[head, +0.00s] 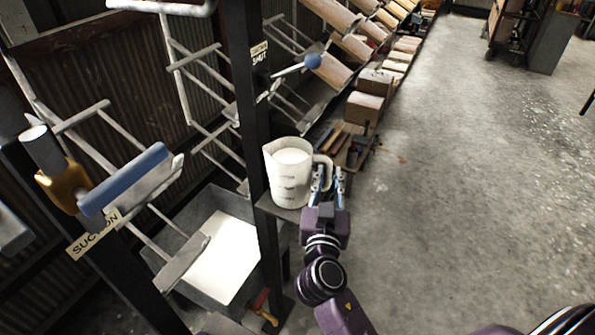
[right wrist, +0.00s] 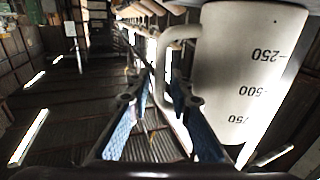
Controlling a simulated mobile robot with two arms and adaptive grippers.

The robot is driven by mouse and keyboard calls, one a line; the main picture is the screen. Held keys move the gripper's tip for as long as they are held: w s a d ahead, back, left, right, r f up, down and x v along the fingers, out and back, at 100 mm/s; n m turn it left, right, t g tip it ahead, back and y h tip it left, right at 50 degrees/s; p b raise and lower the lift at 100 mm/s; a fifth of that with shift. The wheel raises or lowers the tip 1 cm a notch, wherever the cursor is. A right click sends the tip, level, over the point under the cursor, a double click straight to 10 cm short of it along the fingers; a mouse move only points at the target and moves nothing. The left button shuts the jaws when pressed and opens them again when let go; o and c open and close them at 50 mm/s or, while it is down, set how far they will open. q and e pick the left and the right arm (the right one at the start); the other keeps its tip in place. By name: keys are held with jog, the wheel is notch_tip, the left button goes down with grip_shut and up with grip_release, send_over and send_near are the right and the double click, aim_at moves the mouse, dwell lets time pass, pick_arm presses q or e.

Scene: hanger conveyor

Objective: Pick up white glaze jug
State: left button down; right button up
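The white glaze jug (head: 288,180) stands upright on a small dark shelf (head: 292,213) beside a black post. It is filled with white liquid, and its handle (head: 325,160) points right. My right gripper (head: 328,180) is at the handle with its two fingers apart. In the right wrist view the jug (right wrist: 240,70) fills the upper right with its printed scale. There the handle (right wrist: 162,72) shows between the open fingers of my right gripper (right wrist: 158,90); I cannot tell whether they touch it. My left gripper is not in view.
A grey tank (head: 184,265) of white liquid is below left. A black post (head: 252,110) stands close left of the jug, with a blue-knobbed lever (head: 313,61) above. Racks and blocks (head: 364,107) line the wall behind.

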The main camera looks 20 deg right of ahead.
jog(key=shift+x, duration=1)
jog(key=shift+c, duration=0.3)
jog(key=shift+s, duration=0.1)
grip_shut()
jog(key=shift+r, duration=0.2)
